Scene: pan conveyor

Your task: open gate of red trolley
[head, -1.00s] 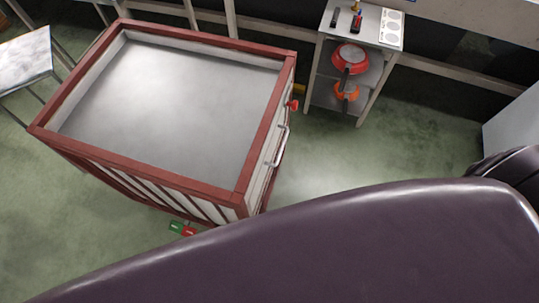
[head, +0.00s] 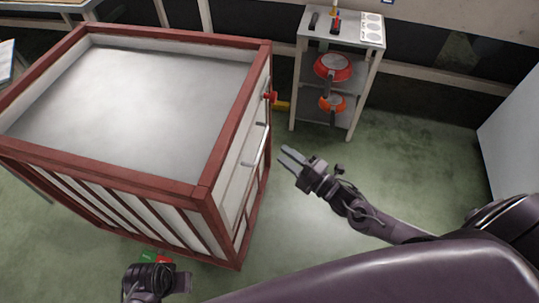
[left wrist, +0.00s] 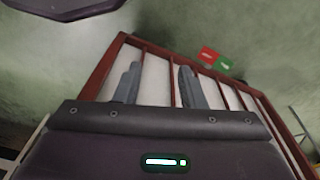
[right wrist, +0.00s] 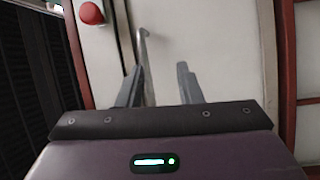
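The red trolley (head: 215,160) has a red frame, white slatted sides and a grey top. Its gate side (head: 243,175) faces right and looks shut, with a metal bar handle (head: 262,148) and a red knob (head: 270,97). My right gripper (head: 291,160) is open and empty, just right of the handle. In the right wrist view the handle (right wrist: 146,50) shows beyond and between the fingers, with the knob (right wrist: 91,12) upper left. My left gripper (left wrist: 158,72) is open and empty in front of the slatted side; its fingers are not clear in the head view.
A grey stand (head: 340,20) with red and orange pans (head: 332,68) is behind, right of the trolley. A green and red pedal pair (head: 150,257) is low by the trolley. A white box (head: 512,130) is at far right. Green floor (head: 420,150) lies clear between.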

